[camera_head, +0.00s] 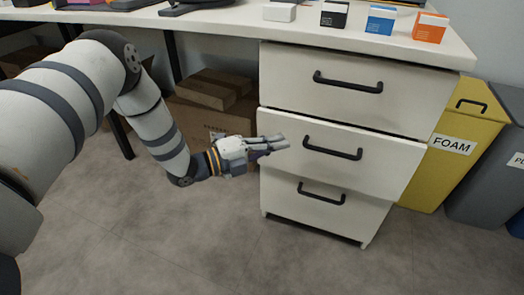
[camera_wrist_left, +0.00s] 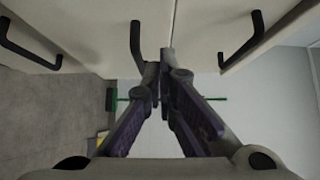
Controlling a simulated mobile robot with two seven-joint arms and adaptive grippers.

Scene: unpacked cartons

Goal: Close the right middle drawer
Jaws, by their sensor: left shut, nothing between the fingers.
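The white drawer unit under the table has three drawers with dark bar handles. The middle drawer (camera_head: 345,175) seems to stand out slightly from the front, with a thin strip of its top edge showing. Its handle (camera_head: 332,150) is clear of my gripper and also shows in the left wrist view (camera_wrist_left: 136,45). My left gripper (camera_head: 283,143) is shut and empty, in front of the left part of the middle drawer. In the wrist view its fingertips (camera_wrist_left: 165,58) are near the seam between the middle and top drawers; I cannot tell whether they touch. My right gripper is not in view.
The top drawer (camera_head: 400,95) and bottom drawer (camera_head: 310,211) look shut. Small boxes, including an orange one (camera_head: 430,29), stand on the tabletop (camera_head: 225,24). Cartons (camera_head: 200,120) lie under the table. A yellow FOAM bin (camera_head: 450,165) stands to the right. The floor in front is clear.

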